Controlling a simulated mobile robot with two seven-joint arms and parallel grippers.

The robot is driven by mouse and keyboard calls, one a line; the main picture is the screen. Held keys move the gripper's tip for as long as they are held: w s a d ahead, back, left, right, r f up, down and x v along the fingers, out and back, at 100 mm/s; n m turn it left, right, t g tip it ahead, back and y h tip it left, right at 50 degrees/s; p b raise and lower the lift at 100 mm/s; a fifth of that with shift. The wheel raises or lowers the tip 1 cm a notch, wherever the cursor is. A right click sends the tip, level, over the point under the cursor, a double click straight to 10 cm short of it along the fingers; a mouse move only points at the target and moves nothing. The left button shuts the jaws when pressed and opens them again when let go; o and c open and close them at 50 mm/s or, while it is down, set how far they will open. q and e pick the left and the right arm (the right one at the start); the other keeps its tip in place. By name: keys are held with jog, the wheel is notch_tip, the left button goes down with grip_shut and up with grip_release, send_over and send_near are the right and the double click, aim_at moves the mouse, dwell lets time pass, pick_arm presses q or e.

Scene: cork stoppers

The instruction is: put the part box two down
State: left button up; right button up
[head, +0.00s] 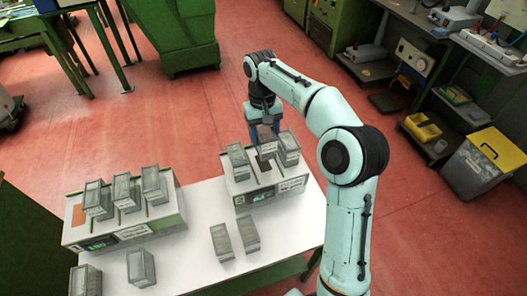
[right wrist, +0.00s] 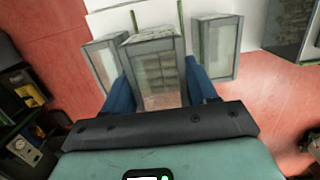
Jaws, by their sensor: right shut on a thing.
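My right gripper (head: 264,130) is shut on a grey, clear-sided part box (head: 266,147), over the right-hand stand (head: 240,188). In the right wrist view the held box (right wrist: 157,70) sits between the blue fingers (right wrist: 160,88). One box (head: 238,160) stands on that stand to its left and another (head: 289,148) to its right. A dark patch (head: 265,166) shows on the stand top in front of the held box. I cannot tell whether the held box touches the stand. No number is readable on the boxes. My left gripper is not in view.
The left-hand stand (head: 125,232) carries several similar boxes and has a bare orange patch (head: 79,214) at its left. More boxes (head: 222,241) stand on the white table (head: 195,271). Green machines and a bench (head: 460,60) stand beyond, across red floor.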

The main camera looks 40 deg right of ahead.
notch_tip(320, 180, down, 7)
jog(key=shift+w+f+b, duration=0.1)
jog(key=shift+b, duration=0.45)
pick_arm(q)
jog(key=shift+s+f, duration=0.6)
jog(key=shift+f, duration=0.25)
pick_arm(e)
jog(key=shift+w, duration=0.1)
jog(key=o, duration=1.1)
jog(key=shift+f, duration=0.15)
jog(key=r+p, duration=0.1)
jog(key=r, duration=0.3)
jog(key=w+r+p, duration=0.1)
jog(key=r, duration=0.3)
jog(key=r+p, duration=0.1)
jog(key=r, duration=0.3)
jog(key=shift+w+d+r, duration=0.2)
jog(key=shift+w, duration=0.05)
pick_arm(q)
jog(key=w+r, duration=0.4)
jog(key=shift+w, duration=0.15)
pick_arm(e)
jog(key=shift+s, duration=0.1)
